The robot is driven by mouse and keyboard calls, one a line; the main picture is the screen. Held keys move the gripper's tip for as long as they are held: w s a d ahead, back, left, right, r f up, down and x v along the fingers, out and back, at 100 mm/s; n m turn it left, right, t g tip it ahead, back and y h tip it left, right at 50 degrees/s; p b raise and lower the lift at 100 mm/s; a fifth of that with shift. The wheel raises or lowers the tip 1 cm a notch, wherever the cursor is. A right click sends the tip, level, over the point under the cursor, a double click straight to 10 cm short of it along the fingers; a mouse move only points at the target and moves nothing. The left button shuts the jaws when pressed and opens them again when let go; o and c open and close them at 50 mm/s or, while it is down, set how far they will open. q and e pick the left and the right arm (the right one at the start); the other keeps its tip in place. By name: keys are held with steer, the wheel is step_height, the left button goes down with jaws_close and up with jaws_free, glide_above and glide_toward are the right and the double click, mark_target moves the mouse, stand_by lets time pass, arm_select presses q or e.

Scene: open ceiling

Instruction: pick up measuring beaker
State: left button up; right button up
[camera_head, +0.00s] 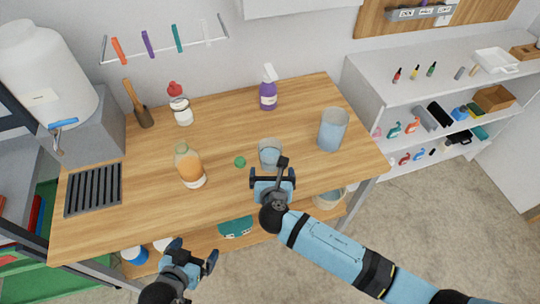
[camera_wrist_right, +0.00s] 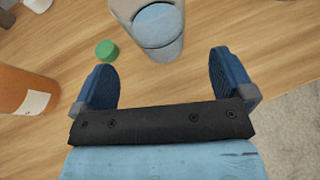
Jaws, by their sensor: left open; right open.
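A small translucent blue beaker (camera_head: 270,151) stands upright near the front middle of the wooden table (camera_head: 130,215). A larger blue-grey vessel (camera_head: 332,130) stands to its right; I cannot tell for certain which is the measuring beaker. My right gripper (camera_head: 272,180) is open just in front of the small beaker. In the right wrist view the small beaker (camera_wrist_right: 158,32) is ahead of the open fingers (camera_wrist_right: 162,65), apart from them, its top cut off by the frame. My left gripper (camera_head: 192,254) is open and empty in front of the table's front edge.
A green cap (camera_head: 240,162) lies left of the small beaker. An orange bottle (camera_head: 190,168) stands further left. A purple spray bottle (camera_head: 268,92), a red-topped bottle (camera_head: 181,108) and a brush (camera_head: 140,110) stand at the back. Shelves (camera_head: 430,95) are at right.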

mark_target(270, 164)
steer(key=x, duration=0.7)
steer(key=shift+a+r+p, duration=0.15)
steer(key=shift+p, duration=0.2)
steer(key=c, duration=1.1)
